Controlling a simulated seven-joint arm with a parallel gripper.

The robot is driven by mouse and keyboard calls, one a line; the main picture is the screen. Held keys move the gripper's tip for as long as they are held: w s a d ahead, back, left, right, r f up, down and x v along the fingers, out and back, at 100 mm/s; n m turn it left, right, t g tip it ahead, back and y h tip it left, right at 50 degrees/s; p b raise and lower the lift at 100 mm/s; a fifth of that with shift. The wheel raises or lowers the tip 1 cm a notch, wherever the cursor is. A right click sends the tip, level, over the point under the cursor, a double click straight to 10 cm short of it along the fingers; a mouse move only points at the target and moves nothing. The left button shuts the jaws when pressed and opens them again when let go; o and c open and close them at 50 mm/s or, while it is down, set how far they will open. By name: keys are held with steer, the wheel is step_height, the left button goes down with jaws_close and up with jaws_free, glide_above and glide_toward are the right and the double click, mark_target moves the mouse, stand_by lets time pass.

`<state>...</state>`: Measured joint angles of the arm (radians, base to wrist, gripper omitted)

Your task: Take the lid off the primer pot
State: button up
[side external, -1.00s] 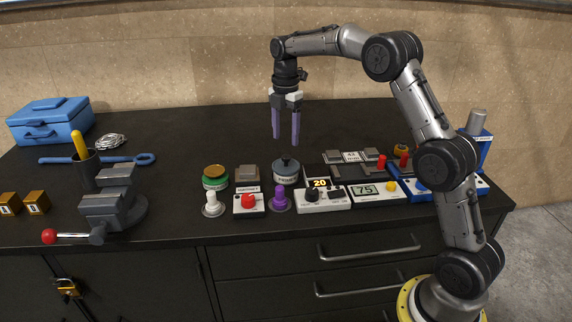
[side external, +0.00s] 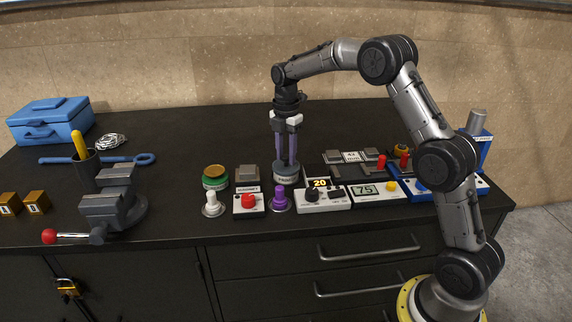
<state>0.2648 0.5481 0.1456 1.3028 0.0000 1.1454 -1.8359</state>
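The primer pot (side external: 285,178) is a short round pot with a pale label band and a grey-blue lid (side external: 279,169). It stands on the dark bench in the middle of the side external view. My gripper (side external: 287,163) points straight down over the pot, its two purple fingers reaching down to the lid around its knob. The fingers hide the knob. They look close together, but I cannot tell whether they are closed on it. The lid sits on the pot.
A green pot with an orange-brown top (side external: 215,177) stands left of the primer pot. A purple knob (side external: 280,198), a red button box (side external: 249,202) and a box reading 20 (side external: 322,197) stand close in front. The bench behind is clear.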

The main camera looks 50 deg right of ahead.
jaws_close()
